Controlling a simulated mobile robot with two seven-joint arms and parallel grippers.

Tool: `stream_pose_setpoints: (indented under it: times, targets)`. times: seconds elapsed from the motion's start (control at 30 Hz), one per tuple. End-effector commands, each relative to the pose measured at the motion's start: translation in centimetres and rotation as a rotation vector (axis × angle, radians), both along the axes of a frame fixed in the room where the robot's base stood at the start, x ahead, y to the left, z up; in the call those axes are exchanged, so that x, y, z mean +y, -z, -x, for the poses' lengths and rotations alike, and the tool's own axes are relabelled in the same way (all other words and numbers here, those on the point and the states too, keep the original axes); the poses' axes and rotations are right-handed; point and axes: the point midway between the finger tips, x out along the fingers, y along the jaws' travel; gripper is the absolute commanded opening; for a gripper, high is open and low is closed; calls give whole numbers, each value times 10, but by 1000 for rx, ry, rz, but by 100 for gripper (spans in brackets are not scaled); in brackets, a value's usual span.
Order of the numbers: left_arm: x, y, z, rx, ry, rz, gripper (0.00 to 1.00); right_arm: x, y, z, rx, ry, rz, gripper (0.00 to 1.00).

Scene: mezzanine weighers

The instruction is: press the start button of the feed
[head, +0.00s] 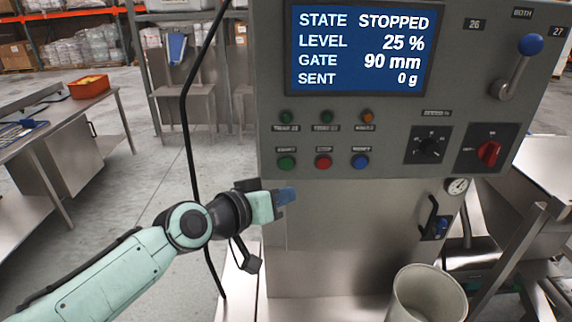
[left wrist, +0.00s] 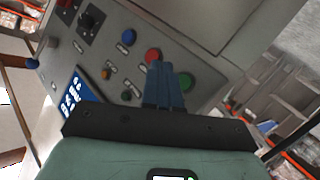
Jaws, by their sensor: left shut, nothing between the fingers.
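The feed's grey control panel (head: 390,110) shows a blue screen (head: 360,48) reading STATE STOPPED, LEVEL 25 %, GATE 90 mm, SENT 0 g. The green start button (head: 286,163) is at the left of the lower button row, beside a red button (head: 323,163) and a blue button (head: 360,162). My left gripper (head: 290,194) is shut and empty, just below the green button in the head view. In the left wrist view its blue fingers (left wrist: 163,72) lie between the red button (left wrist: 152,55) and the green button (left wrist: 187,81). I see no contact. My right gripper is out of view.
Three small lamps sit above the buttons, including an orange one (head: 368,117). A dial (head: 430,145), a red switch (head: 489,152) and a blue-knobbed lever (head: 530,44) are farther right. A pale bin (head: 426,295) stands below. A black cable (head: 188,120) hangs left of the panel.

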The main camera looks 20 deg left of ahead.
Motion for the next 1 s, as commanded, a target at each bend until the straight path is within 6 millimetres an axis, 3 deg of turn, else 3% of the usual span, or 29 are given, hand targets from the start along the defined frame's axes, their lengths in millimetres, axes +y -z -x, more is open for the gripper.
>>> stream_pose_setpoints:
  times: [0.2, 0.5, 1.0]
  targets:
    - [9, 0, -32, 2, -1, 1, 0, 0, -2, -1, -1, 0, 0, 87]
    - [18, 1, -62, 2, -1, 0, 0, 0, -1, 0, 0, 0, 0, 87]
    - [19, 0, -68, 0, 1, -1, 0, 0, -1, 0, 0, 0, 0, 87]
